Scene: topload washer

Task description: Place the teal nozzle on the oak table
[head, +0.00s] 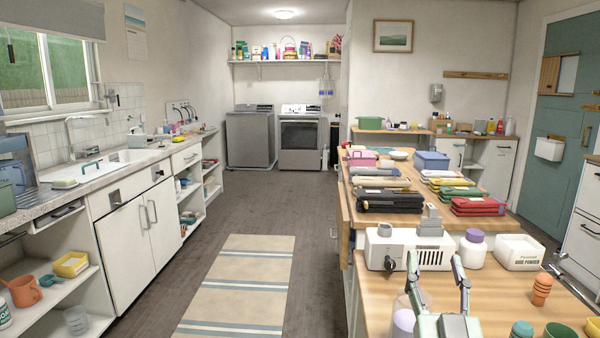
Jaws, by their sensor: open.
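My gripper (435,262) is at the bottom, right of centre, its two fingers pointing up and spread apart with nothing between them. It is in front of a white machine with a black knob (390,263). A teal piece (521,329) shows at the bottom edge, right of my gripper, partly cut off by the frame; I cannot tell whether it is the teal nozzle. The near wooden tabletop (490,297) lies beneath these things. A second wooden table (358,216) stands behind it; I cannot tell which one is the oak table.
An orange ribbed piece (541,289), a green cup (560,330), a lilac-lidded jar (473,248) and a white box (518,252) crowd the near top. Folded cloths (390,200) cover much of the far table. The floor (320,215) at left is open around a striped rug (238,285).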

